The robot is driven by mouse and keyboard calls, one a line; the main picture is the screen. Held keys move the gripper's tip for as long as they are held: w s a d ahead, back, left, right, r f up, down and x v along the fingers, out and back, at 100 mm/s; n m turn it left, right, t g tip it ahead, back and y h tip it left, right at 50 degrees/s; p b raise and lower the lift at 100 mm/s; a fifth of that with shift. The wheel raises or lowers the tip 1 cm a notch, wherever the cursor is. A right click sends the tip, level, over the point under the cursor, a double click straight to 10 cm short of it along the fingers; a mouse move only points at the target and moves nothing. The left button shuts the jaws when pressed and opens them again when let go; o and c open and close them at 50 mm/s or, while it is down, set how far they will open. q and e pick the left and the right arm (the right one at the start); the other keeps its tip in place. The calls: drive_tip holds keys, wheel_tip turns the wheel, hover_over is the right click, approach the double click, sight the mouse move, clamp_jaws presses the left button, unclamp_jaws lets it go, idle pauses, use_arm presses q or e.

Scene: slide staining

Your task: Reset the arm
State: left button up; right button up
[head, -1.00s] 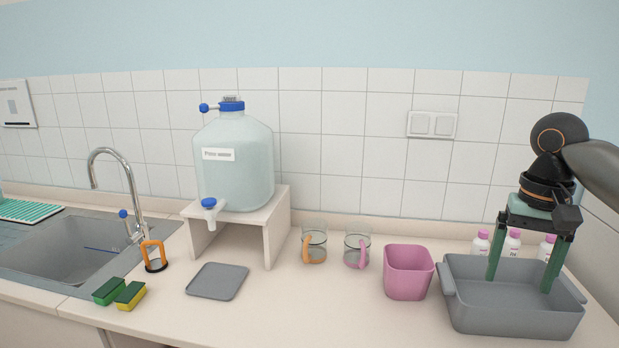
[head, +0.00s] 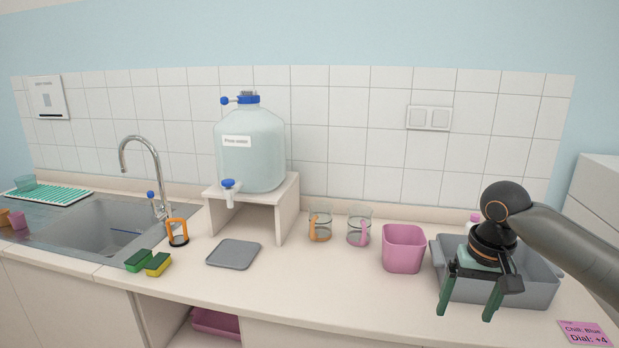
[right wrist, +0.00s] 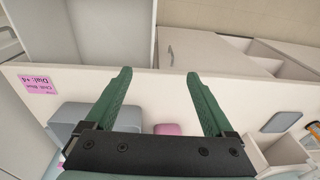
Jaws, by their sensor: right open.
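My right gripper (head: 468,312) is open and empty, with its two green fingers spread and pointing down. In the head view it hangs in front of the grey basin (head: 545,290) at the right of the counter and covers part of it. In the right wrist view my right gripper (right wrist: 158,85) shows both fingers apart with nothing between them, over the counter's front edge. My left gripper is in neither view.
A pink bin (head: 403,250) stands left of the basin, with two glass mugs (head: 320,226) (head: 358,228) beside it. A water jug (head: 250,155) sits on a stand. A grey mat (head: 233,254), sponges (head: 148,262) and a sink (head: 105,225) lie left. The front middle counter is clear.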

drive_tip(key=s+a+f+n+t+y, duration=0.2)
drive_tip(key=a+f+n+y, duration=0.1)
drive_tip(key=a+f, duration=0.85)
drive_tip(key=s+a+f+n+t+y, duration=0.25)
drive_tip(key=a+f, duration=0.65)
drive_tip(key=f, duration=0.5)
drive_tip(key=s+d+f+t+h, duration=0.1)
drive_tip(key=s+f, duration=0.3)
drive_tip(key=s, duration=0.5)
drive_tip(key=s+d+f+t+h, duration=0.2)
drive_tip(key=s+d+f, duration=0.2)
drive_tip(key=s, duration=0.4)
drive_tip(key=shift+s+d+t, duration=0.3)
drive_tip(key=shift+s+t, duration=0.05)
drive_tip(key=shift+f, duration=0.15)
